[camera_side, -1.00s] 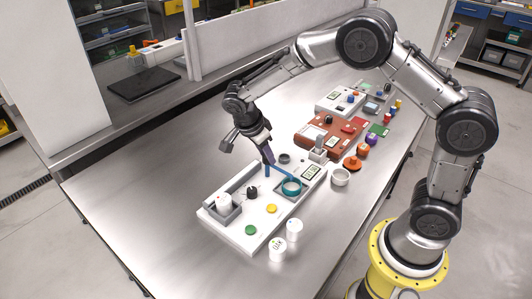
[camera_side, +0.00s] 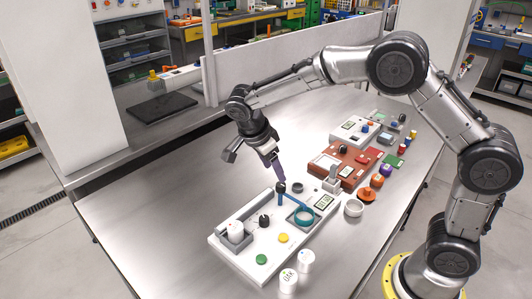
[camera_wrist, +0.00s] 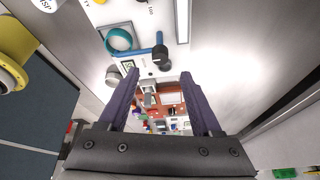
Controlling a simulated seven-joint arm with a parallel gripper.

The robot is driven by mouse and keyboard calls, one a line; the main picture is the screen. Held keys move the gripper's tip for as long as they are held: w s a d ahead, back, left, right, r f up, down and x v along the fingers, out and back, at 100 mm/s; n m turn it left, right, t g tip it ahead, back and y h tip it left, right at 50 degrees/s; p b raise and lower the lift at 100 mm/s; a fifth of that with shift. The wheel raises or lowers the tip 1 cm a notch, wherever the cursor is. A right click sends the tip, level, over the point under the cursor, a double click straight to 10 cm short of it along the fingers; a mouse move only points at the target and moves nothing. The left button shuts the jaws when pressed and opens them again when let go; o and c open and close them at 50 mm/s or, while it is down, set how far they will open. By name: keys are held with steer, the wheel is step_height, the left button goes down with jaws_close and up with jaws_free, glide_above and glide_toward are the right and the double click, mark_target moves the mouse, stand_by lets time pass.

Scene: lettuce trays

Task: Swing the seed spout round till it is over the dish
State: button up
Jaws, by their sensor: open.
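The seed spout (camera_side: 300,201) is a blue bar on an upright blue post with a dark top, on the white board (camera_side: 250,262). It runs along the far edge of the teal ring-shaped dish (camera_side: 304,218), overlapping its rim; I cannot tell whether its tip is over the opening. In the wrist view the spout (camera_wrist: 140,51) runs from the post towards the dish (camera_wrist: 118,40). My gripper (camera_side: 280,177) is just above the post, pointing down. Its purple fingers are open and apart in the wrist view (camera_wrist: 160,76), with nothing between them.
A brown box (camera_side: 345,170) is behind. The table's left side is clear.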

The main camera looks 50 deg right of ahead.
steer(key=v, duration=0.6)
steer(key=shift+a+r, duration=0.2)
steer(key=shift+r, duration=0.15)
steer(key=shift+d, duration=0.1)
steer(key=s+d+r+n+t+y, duration=0.1)
steer(key=s+d+r+t+y, duration=0.3)
steer(key=s+r, duration=0.75)
steer(key=s+f+n+t, duration=0.1)
steer(key=s+f+n, duration=0.2)
steer(key=s+n, duration=0.4)
steer(key=s+a+f+n+t, duration=0.1)
steer(key=s+f+n, duration=0.2)
steer(key=s+n, duration=0.4)
steer(key=n, duration=0.5)
steer(key=shift+f+n+y, duration=0.3)
steer(key=shift+f+n, duration=0.05)
steer(key=shift+n, duration=0.05)
